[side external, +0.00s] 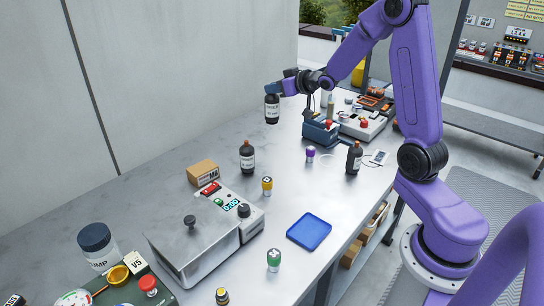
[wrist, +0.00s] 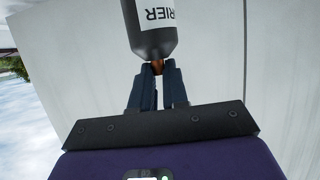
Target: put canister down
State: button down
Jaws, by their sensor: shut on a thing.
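A dark canister (side external: 272,110) with a white label hangs from my gripper (side external: 272,90) above the far part of the metal table (side external: 330,195). In the wrist view, my gripper (wrist: 157,80) is shut on the narrow brownish neck of the canister (wrist: 152,35), whose label reads "RRIER". In the side view the canister looks upright. Its base appears clear of the tabletop, though the exact height is hard to tell.
Two similar dark bottles stand on the table, one at centre (side external: 247,158) and one near the right edge (side external: 354,158). A blue tray (side external: 309,231), a metal box (side external: 195,240), a yellow-capped vial (side external: 267,186) and a blue device (side external: 322,130) are nearby. Bare table lies between them.

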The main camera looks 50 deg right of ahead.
aim_at(275, 123)
notch_tip(275, 123, down, 13)
jog(key=shift+r, duration=0.1)
dwell(0.7)
jog(key=c, duration=1.1)
grip_release()
jog(key=shift+f, duration=0.25)
jog(key=shift+r, duration=0.1)
